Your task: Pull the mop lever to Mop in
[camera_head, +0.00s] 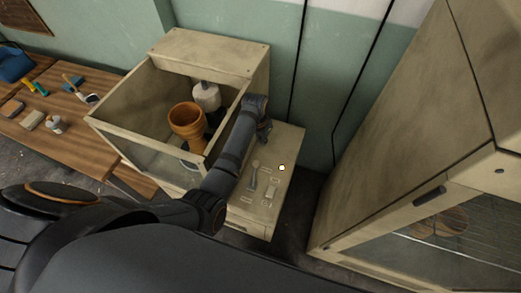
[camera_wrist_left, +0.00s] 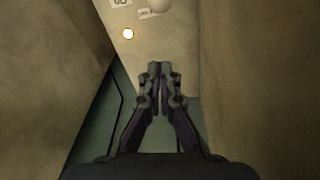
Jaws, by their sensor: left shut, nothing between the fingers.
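The mop lever (camera_head: 254,176) is a small lever with a pale round knob on the beige control panel (camera_head: 285,150) beside the open box. A pale round knob (camera_wrist_left: 160,4), which looks like the lever's, is cut off at the top edge of the left wrist view. My left gripper (camera_head: 265,132) is over the panel's far part, beyond the lever and apart from it. In the left wrist view, my left gripper (camera_wrist_left: 160,66) is shut and empty, its fingertips over the panel. My right gripper is not in view. The panel's small labels are unreadable here.
A lit white button (camera_head: 281,167) and a small switch (camera_head: 271,190) are near the lever. The glass-fronted box (camera_head: 115,123) left of the panel holds an orange goblet drum (camera_head: 187,121) and a whitish vessel (camera_head: 207,97). A tall beige cabinet (camera_head: 410,130) stands right.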

